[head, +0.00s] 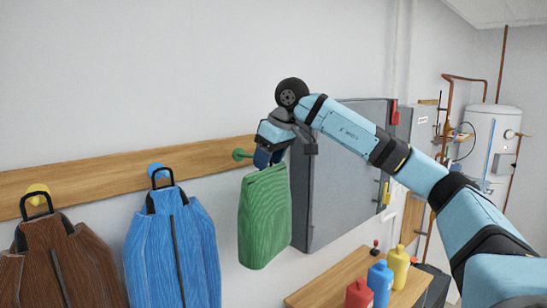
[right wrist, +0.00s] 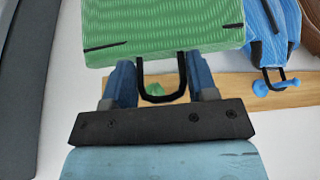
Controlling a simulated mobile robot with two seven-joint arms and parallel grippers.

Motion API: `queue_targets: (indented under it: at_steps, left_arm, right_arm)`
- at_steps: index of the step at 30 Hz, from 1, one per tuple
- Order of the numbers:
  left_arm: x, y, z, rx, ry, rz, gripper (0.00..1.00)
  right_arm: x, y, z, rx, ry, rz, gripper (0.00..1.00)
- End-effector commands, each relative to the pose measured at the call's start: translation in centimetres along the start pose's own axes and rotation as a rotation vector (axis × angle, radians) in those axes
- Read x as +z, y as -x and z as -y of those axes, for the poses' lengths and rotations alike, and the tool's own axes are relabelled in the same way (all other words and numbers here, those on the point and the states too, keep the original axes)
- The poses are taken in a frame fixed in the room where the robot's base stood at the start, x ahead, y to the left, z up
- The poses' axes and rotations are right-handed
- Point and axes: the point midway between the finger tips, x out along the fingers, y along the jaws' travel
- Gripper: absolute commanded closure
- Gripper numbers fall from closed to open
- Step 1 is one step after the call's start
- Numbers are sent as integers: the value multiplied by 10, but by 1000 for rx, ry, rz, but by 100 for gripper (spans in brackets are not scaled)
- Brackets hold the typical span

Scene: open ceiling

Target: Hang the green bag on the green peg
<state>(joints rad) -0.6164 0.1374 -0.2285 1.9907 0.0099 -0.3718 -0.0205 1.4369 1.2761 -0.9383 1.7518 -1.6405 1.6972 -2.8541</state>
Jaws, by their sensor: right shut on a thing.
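The green bag (head: 265,215) hangs upright below my right gripper (head: 268,158), in front of the wall. The gripper is shut on the bag's top. In the right wrist view the bag (right wrist: 165,30) shows with its black loop (right wrist: 143,92) between the two blue fingers (right wrist: 162,82). The green peg (head: 240,154) sticks out of the wooden rail just left of the gripper. In the right wrist view the peg (right wrist: 155,90) shows within the loop's outline; I cannot tell whether it passes through the loop. My left gripper is out of view.
A blue bag (head: 172,245) hangs on a blue peg (head: 157,169), and a brown bag (head: 62,265) on a yellow peg (head: 38,190). A grey cabinet (head: 345,180) stands close right of the green bag. Bottles stand on a wooden table (head: 330,280) below.

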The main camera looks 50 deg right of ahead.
Motion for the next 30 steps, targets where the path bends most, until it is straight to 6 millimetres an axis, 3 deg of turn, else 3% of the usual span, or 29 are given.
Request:
queue_targets:
  at_steps: [30]
  left_arm:
    - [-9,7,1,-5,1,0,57]
  right_arm:
    - [-54,-25,-16,1,0,-2,97]
